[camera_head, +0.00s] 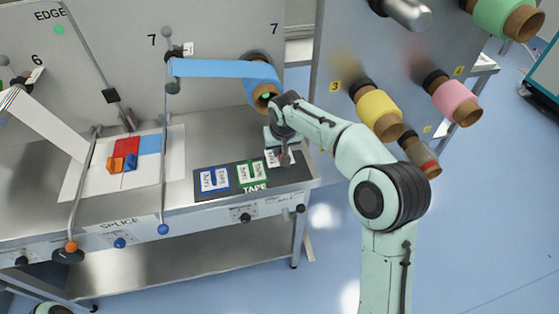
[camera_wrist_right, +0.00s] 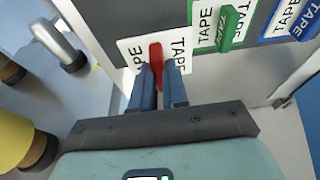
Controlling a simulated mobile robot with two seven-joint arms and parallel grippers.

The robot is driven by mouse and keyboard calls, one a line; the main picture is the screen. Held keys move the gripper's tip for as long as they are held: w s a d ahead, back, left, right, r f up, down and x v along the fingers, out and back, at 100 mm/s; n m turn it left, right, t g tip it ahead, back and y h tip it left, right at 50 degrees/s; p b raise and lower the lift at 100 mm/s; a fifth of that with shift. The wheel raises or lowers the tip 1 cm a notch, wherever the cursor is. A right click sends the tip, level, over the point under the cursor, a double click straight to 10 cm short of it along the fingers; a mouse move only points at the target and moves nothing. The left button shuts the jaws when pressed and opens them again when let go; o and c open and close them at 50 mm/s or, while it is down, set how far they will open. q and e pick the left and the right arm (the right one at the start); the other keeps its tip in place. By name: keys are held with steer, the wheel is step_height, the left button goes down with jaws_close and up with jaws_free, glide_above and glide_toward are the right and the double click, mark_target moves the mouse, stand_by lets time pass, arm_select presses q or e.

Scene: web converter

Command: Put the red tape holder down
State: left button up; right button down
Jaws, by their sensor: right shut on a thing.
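The red tape holder (camera_wrist_right: 156,55) is a white plate lettered TAPE with a red upright grip. My right gripper (camera_wrist_right: 159,78) is shut on that red grip, one dark finger on each side. In the head view the holder (camera_head: 285,158) is partly hidden by my right gripper (camera_head: 278,150), at the right end of the black TAPE board (camera_head: 210,191). I cannot tell whether the plate touches the board. The green tape holder (camera_head: 252,173) and blue tape holder (camera_head: 215,179) lie on the board to its left. My left gripper is not in view.
A blue web (camera_head: 215,68) runs to a roll (camera_head: 262,88) behind the gripper. A splice area with red and blue sheets (camera_head: 148,144) lies left. Yellow (camera_head: 379,112) and pink (camera_head: 457,100) rolls stick out at the right. The table's front edge has knobs (camera_head: 245,217).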

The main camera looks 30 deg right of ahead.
steer(key=shift+f, duration=2.25)
steer(key=shift+f+b, duration=0.2)
steer(key=shift+b, duration=0.15)
steer(key=c, duration=1.1)
jaws_free()
steer(key=shift+c, duration=0.2)
steer(key=shift+r, duration=0.1)
steer(key=v, duration=1.2)
steer(key=shift+p, duration=0.45)
steer(key=shift+r, duration=0.1)
